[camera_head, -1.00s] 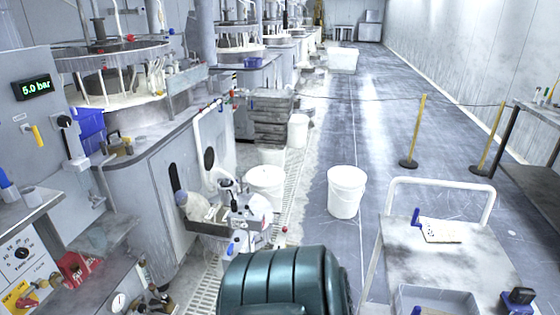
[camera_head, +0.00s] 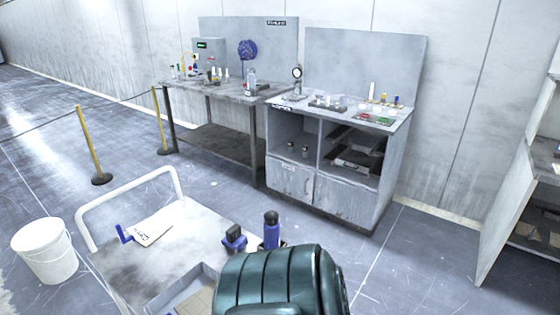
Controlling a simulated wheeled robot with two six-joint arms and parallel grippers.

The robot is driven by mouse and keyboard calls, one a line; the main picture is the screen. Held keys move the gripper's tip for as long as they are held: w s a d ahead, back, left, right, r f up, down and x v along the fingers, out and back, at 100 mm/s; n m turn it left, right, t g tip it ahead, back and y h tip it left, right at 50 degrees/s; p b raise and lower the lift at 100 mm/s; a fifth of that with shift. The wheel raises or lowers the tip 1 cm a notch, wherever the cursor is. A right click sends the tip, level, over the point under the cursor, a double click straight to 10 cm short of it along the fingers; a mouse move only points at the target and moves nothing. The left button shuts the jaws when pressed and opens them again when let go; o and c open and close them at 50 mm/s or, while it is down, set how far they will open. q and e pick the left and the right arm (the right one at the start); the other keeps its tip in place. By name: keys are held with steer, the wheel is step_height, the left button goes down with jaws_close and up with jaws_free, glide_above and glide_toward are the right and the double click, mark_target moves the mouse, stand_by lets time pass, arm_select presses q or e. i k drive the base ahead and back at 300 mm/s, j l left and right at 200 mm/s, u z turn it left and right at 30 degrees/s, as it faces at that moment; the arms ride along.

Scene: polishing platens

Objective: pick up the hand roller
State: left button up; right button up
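I cannot pick out a hand roller with certainty. A small blue item (camera_head: 124,234), perhaps a handle, is at the left edge of the grey cart (camera_head: 120,265), beside a pale printed sheet or pad (camera_head: 153,229). A dark block with a blue base (camera_head: 234,238) and a blue bottle-like item with a black top (camera_head: 271,230) are at the cart's right side. Neither of my grippers is in view. A teal rounded part of my own body covers the bottom middle and hides part of the cart.
A white bucket (camera_head: 44,250) stands left of the cart. Yellow rope posts (camera_head: 90,145) stand behind it. A workbench (camera_head: 222,93) and a grey cabinet (camera_head: 340,193) with small items line the wall. Another cabinet (camera_head: 508,215) is at the right edge. Floor is open between cart and cabinet.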

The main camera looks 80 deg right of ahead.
mark_target(233, 239)
steer(key=z, duration=2.15)
